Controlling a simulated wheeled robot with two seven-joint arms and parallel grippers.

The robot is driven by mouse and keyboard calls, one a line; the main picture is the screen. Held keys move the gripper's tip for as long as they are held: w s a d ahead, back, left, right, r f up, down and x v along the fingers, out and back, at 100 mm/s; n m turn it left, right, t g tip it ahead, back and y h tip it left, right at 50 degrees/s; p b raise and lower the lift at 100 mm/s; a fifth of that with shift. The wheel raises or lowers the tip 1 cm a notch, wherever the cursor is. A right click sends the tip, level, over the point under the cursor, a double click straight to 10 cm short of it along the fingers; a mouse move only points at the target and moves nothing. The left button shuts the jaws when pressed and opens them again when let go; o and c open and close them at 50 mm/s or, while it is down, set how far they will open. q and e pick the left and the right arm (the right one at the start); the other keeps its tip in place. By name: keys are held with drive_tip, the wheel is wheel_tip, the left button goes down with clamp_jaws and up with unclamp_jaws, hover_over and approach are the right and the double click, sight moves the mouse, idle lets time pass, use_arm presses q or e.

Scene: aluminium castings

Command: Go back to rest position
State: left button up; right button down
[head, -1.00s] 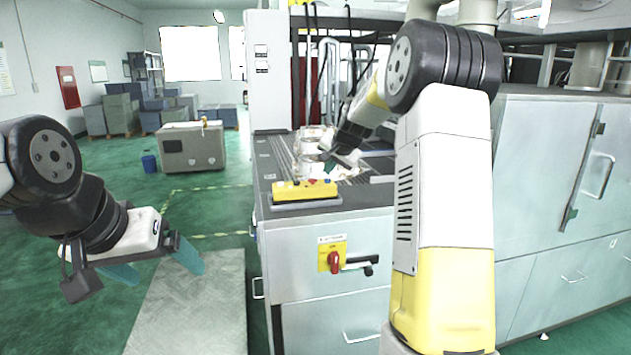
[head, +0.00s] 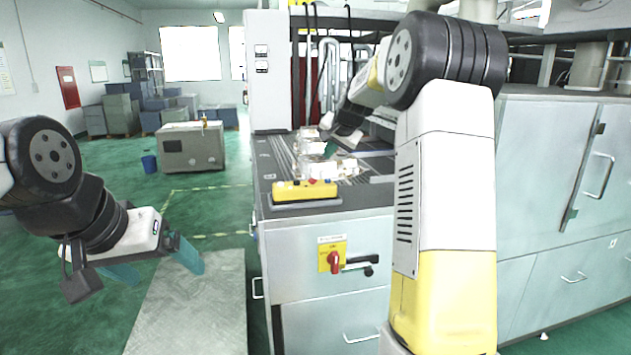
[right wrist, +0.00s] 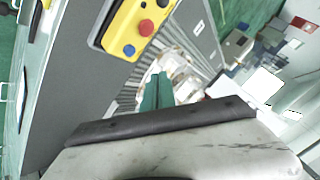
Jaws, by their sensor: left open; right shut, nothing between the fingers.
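My left gripper (head: 152,272) hangs at the left of the head view, open and empty, with its two teal fingers apart above the floor. My right gripper (head: 331,148) is over the slatted top of the grey machine, beside several pale castings (head: 309,145). In the right wrist view its teal fingers (right wrist: 157,92) are together with nothing between them. The castings show just beyond the fingertips in that view (right wrist: 186,88). My right arm hides part of the machine top in the head view.
A yellow control box (head: 305,191) with buttons sits on the machine's front corner. A red rotary switch (head: 334,262) is on the machine front. Grey cabinets (head: 560,190) stand at the right. The green floor at the left is open around a grey mat (head: 195,310).

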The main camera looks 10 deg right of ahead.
idle(0.3)
drive_tip(key=s+a+r+n, duration=0.2)
drive_tip(key=s+a+r, duration=0.1)
drive_tip(key=s, duration=0.9)
drive_tip(key=s+a+f+n+g, duration=0.1)
drive_tip(key=s+a+f+n, duration=0.1)
drive_tip(key=s, duration=1.3)
drive_tip(key=s+a+f+n+g+y, duration=0.1)
drive_tip(key=s+a+f+n+g, duration=0.1)
drive_tip(key=s, duration=1.4)
wheel_tip(320, 180, down, 3)
drive_tip(key=shift+a+f+n, duration=0.15)
drive_tip(key=shift+a+n, duration=0.35)
drive_tip(key=shift+n, duration=0.5)
drive_tip(key=shift+s, duration=0.1)
